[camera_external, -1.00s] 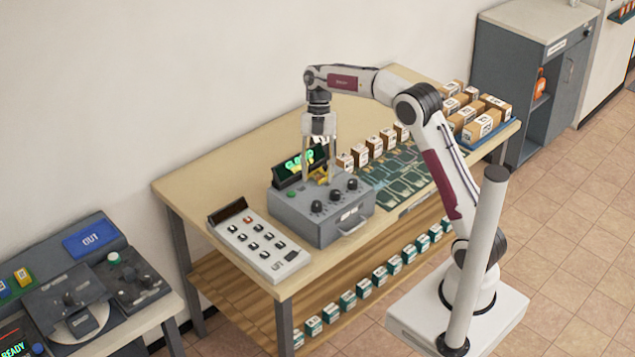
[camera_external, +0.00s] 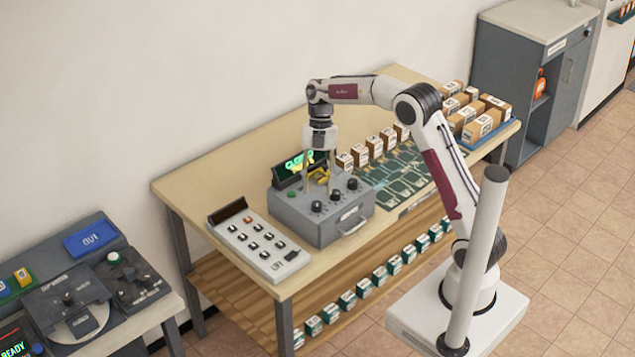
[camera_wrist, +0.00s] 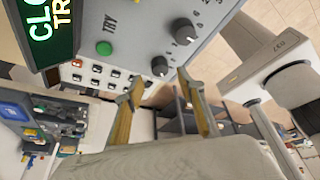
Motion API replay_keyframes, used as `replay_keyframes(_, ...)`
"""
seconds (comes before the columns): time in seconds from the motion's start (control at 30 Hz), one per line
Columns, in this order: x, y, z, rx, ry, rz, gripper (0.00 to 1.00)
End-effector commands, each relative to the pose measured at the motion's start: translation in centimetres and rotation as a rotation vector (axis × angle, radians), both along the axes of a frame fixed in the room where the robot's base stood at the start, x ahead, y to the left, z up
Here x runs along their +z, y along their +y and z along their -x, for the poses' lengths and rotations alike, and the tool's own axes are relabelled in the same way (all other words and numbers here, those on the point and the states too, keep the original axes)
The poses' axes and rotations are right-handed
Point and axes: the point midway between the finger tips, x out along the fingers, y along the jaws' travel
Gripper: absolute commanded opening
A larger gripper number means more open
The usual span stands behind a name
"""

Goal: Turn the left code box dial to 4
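The grey code box (camera_external: 335,232) stands on the table with a row of black dials on its top. The left dial (camera_external: 317,207) is the one nearest the green button (camera_external: 291,194); in the wrist view it appears to be the dial (camera_wrist: 160,66) nearer my fingers. Another dial (camera_wrist: 185,31) sits beside it. The left dial's setting is too small to read. My gripper (camera_external: 318,189) is open and empty, pointing down over the box top, slightly behind the left dial. In the wrist view its two fingers (camera_wrist: 165,97) stand apart with nothing between them.
A lit display (camera_external: 293,170) stands behind the box. A white keypad (camera_external: 258,245) lies to its left. Small cartons (camera_external: 375,147) and dark green panels (camera_external: 405,172) lie to its right. The table's back left (camera_external: 215,175) is clear.

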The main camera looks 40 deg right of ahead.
Motion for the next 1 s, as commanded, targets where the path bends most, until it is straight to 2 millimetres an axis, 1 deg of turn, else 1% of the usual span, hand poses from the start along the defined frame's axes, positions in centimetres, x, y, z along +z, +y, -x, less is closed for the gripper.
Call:
replay_keyframes(0.03,-0.6,0.2,0.2,0.001,0.003,0.0,0.39)
replay_keyframes(0.2,-2.3,0.7,0.7,0.0,0.002,0.001,0.39)
replay_keyframes(0.4,-3.8,1.2,1.1,-0.001,0.002,0.0,0.39)
replay_keyframes(0.57,-4.2,1.3,1.1,-0.001,0.0,0.0,0.39)
replay_keyframes(0.8,-4.2,1.3,1.1,-0.001,0.0,0.0,0.39)
replay_keyframes(0.83,-4.2,1.3,1.1,-0.001,0.0,0.0,0.36)
replay_keyframes(0.87,-4.2,1.3,1.1,-0.001,0.0,0.0,0.28)
replay_keyframes(0.9,-4.2,1.3,1.1,-0.001,0.0,0.0,0.18)
replay_keyframes(0.97,-4.2,1.3,1.1,-0.001,0.0,0.0,0.02)
replay_keyframes(1.0,-4.2,1.3,1.1,-0.001,0.0,0.0,0.01)
